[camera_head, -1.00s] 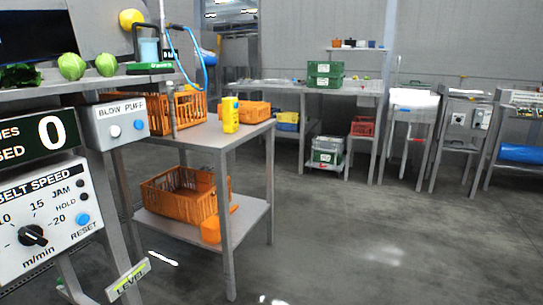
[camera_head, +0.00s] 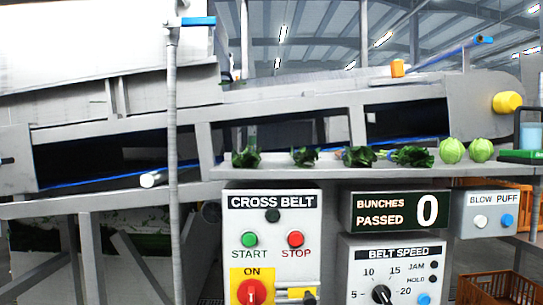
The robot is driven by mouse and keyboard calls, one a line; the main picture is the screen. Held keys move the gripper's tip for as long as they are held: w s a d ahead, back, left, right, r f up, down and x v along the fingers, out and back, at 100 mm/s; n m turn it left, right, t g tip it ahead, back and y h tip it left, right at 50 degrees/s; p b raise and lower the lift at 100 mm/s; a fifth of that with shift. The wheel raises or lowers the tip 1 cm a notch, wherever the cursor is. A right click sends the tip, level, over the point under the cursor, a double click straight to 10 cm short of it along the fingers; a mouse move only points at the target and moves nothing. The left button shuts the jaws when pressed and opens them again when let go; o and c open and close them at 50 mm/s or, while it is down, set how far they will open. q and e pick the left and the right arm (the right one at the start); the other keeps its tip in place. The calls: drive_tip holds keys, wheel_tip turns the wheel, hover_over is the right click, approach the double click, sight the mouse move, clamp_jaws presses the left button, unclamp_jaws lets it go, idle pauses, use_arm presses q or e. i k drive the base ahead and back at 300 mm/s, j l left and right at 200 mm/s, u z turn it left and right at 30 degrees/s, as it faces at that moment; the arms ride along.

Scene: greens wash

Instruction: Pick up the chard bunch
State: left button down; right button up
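Several dark leafy green bunches lie in a row on a grey ledge (camera_head: 300,172) in front of the conveyor. One bunch (camera_head: 246,157) is at the left end, another (camera_head: 304,156) is beside it, and a third (camera_head: 357,156) lies further right. A bunch with a pale or bluish stem end (camera_head: 411,156) lies rightmost. I cannot tell which of these is the chard. Two round light green heads (camera_head: 466,150) sit to the right of them. Neither of my grippers is in view.
Below the ledge are a cross belt control box (camera_head: 272,240), a bunch counter (camera_head: 394,212) and a belt speed panel (camera_head: 391,270). A grey vertical pole (camera_head: 173,150) stands left. An orange crate (camera_head: 497,287) is low at the right.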

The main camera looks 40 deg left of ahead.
sight(359, 156)
drive_tip(key=u, duration=0.8)
